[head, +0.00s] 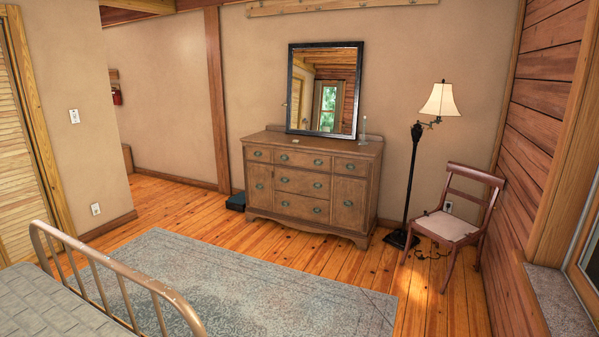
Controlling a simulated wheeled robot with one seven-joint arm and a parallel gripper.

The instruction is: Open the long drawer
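A brown wooden dresser (266,207) stands against the far wall, a little right of the middle in the head view. Its front has several drawers and doors with greenish oval pulls, and all of them look shut. The middle column holds wider drawers: a top one (290,159), a middle one (290,182) and a lower one (290,206). A smaller drawer sits at the top left (250,154) and another at the top right (360,166). I cannot tell from the picture which one is the long drawer. My gripper is not in view.
A framed mirror (327,95) stands on the dresser. A floor lamp (410,190) and a wooden chair (447,226) stand to its right. A grey rug (230,280) covers the floor before it. A metal bed frame (120,280) is at the lower left. Bare floor lies between rug and dresser.

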